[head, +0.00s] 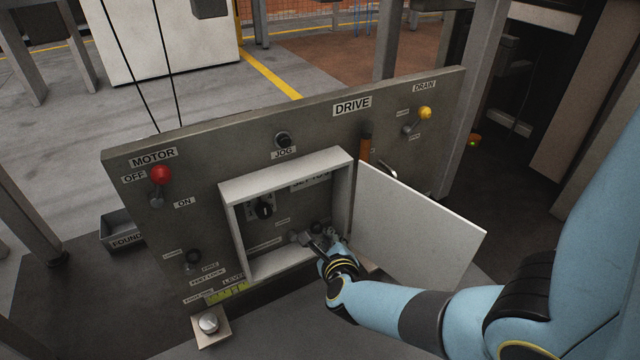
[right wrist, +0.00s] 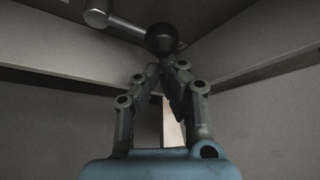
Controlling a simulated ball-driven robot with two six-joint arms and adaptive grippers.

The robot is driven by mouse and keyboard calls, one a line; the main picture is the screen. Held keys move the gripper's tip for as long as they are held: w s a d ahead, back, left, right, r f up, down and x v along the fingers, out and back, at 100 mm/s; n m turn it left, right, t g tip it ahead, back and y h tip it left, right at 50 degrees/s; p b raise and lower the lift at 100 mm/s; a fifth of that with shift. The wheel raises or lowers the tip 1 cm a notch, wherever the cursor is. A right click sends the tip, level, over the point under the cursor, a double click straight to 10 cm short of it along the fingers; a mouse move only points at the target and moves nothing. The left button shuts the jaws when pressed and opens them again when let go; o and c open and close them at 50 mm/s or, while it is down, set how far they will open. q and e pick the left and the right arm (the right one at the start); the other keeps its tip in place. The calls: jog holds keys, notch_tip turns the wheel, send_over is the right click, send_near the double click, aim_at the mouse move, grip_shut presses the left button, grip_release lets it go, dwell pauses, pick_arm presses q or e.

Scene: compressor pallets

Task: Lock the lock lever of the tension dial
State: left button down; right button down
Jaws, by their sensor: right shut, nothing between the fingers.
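An open grey box (head: 232,245) on the panel holds a dark dial (head: 265,210) at its upper left. I cannot read its label, so I cannot tell if it is the tension dial. A small lever (head: 297,237) sits low in the box. In the right wrist view, a lever with a pale hub and rod ends in a black ball knob (right wrist: 160,40). My right gripper (head: 322,242) reaches into the lower right of the box. Its fingers (right wrist: 163,66) are shut and empty, with tips just below the knob; contact is unclear. My left gripper is not in view.
The box's white door (head: 420,225) stands open to the right, above my right forearm. The panel (head: 210,150) also carries a red motor knob (head: 160,174), a jog knob (head: 283,140), a yellow drain lever (head: 425,113) and a lower-left dark knob (head: 193,257).

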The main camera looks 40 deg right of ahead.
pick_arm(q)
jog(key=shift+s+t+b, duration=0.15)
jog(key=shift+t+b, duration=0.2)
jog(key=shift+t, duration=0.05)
pick_arm(e)
jog(key=r+n+h, duration=0.1)
jog(key=a+r+n+h, duration=0.1)
jog(key=r, duration=0.1)
jog(key=r+n+h, duration=0.1)
jog(key=n, duration=0.1)
jog(key=shift+w+a+r+t+h, duration=0.2)
jog(key=shift+a+r+t+h, duration=0.1)
jog(key=shift+a+t, duration=0.1)
jog(key=shift+r, duration=0.1)
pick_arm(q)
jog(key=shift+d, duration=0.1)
